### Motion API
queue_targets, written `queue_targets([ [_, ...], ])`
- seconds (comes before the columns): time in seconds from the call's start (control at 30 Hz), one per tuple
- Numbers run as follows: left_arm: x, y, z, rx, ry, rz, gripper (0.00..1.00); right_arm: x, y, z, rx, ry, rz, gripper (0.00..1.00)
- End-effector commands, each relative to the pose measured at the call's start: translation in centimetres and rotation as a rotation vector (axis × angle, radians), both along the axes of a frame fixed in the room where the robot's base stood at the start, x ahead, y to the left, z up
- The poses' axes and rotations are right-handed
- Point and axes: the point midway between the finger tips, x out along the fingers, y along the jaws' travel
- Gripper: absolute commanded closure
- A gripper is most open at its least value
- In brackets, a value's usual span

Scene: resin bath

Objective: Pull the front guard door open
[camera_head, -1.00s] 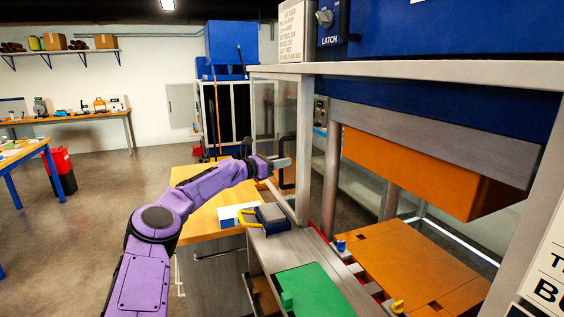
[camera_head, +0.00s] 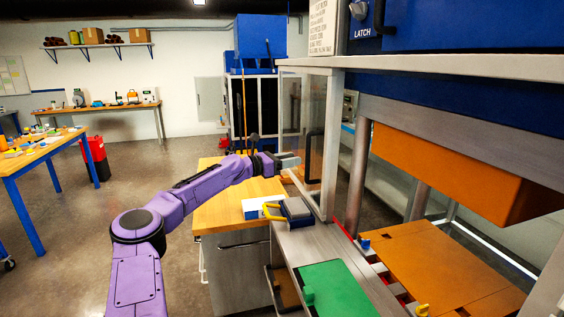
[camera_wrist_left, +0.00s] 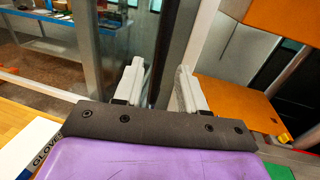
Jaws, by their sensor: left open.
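The front guard door appears as a clear panel in a pale metal frame, with the pale post (camera_head: 331,150) at its right in the head view. Its black upright handle (camera_head: 309,160) stands just left of that post. My left gripper (camera_head: 290,161) is open beside the handle, at its left in the head view. In the left wrist view, the open fingers (camera_wrist_left: 158,88) point at a dark upright bar (camera_wrist_left: 168,45) that looks like the handle and lines up between them. I cannot tell whether they touch it. My right gripper is not in view.
A wooden-topped cabinet (camera_head: 225,213) stands under my left forearm, with a yellow-handled tool (camera_head: 295,211) near it. An orange press block (camera_head: 455,170) hangs over an orange plate (camera_head: 440,262) at the right.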

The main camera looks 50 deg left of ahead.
Motion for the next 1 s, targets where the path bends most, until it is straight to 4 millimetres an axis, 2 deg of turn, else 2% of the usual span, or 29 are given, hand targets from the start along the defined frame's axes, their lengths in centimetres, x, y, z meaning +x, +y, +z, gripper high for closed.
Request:
queue_targets([
  [0.2, -2.0, 0.1, 0.3, -0.009, -0.005, -0.013, 0.6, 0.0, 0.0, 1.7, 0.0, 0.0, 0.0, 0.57],
  [0.4, -3.0, 0.4, 0.0, -0.005, -0.002, -0.007, 0.6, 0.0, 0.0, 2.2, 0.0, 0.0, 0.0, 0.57],
  [1.0, -3.2, 0.4, -0.1, -0.001, 0.0, -0.004, 0.6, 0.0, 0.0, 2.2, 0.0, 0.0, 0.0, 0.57],
])
